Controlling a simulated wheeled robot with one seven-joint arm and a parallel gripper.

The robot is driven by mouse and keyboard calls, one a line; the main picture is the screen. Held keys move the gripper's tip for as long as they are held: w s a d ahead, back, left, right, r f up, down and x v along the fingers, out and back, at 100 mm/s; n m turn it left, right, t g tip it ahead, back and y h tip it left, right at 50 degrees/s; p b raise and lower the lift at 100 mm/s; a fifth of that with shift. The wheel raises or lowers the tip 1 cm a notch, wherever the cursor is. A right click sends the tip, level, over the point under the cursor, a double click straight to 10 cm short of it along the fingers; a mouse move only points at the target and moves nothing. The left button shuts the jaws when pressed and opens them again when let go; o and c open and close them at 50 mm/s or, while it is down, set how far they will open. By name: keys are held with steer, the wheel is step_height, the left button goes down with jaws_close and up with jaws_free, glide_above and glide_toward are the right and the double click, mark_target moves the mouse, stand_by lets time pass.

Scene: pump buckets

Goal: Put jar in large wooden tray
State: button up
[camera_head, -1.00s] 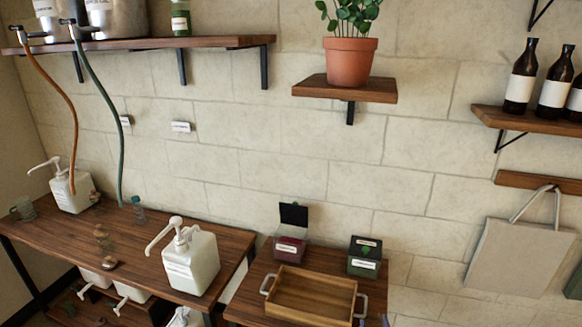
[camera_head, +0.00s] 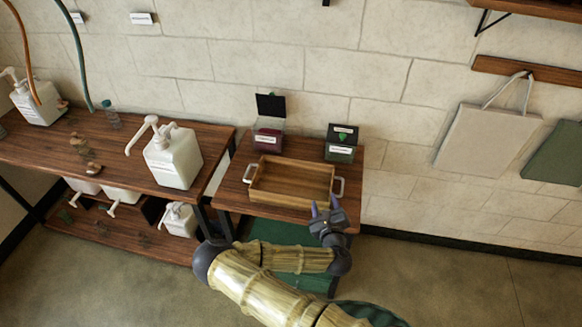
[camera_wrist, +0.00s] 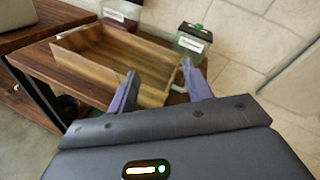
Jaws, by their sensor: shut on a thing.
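The large wooden tray (camera_head: 288,200), open and with pale side handles, sits on the small wooden table. It looks empty in the head view. My gripper (camera_head: 322,208) is at the tray's front right corner. In the wrist view my two purple fingers (camera_wrist: 162,90) stand apart, with the tray's near end (camera_wrist: 152,92) behind them. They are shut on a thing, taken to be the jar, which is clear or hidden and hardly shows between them.
A white pump bottle (camera_head: 173,158) stands on the left table (camera_head: 40,150), with small glass items. The floor at right is clear.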

mark_target(325, 195)
steer(key=shift+w+r+p, duration=0.25)
steer(key=shift+r+p, duration=0.2)
steer(key=shift+r, duration=0.05)
steer(key=shift+w+r+p, duration=0.25)
steer(key=shift+r+p, duration=0.15)
steer(key=shift+r, duration=0.1)
steer(key=shift+w+r+m+p, duration=0.4)
steer(key=shift+w+r+p, duration=0.3)
steer(key=shift+p, duration=0.2)
steer(key=w+a+f+m+t+b, duration=0.1)
steer(key=w+a+b, duration=0.2)
steer(key=w+b, duration=0.4)
steer(key=w+a+f+m+b, duration=0.1)
steer(key=w+a+m+b, duration=0.1)
steer(key=w+a+b, duration=0.35)
steer(key=w+r+m+b, duration=0.1)
steer(key=w+r+b, duration=0.4)
steer(key=b, duration=0.8)
steer(key=shift+w+r+t+y, duration=0.3)
steer(key=shift+w, duration=0.4)
steer(key=shift+d, duration=0.2)
step_height(325, 195, down, 6)
steer(key=shift+f+b, duration=0.15)
steer(key=shift+b, duration=0.15)
steer(key=shift+f, duration=0.1)
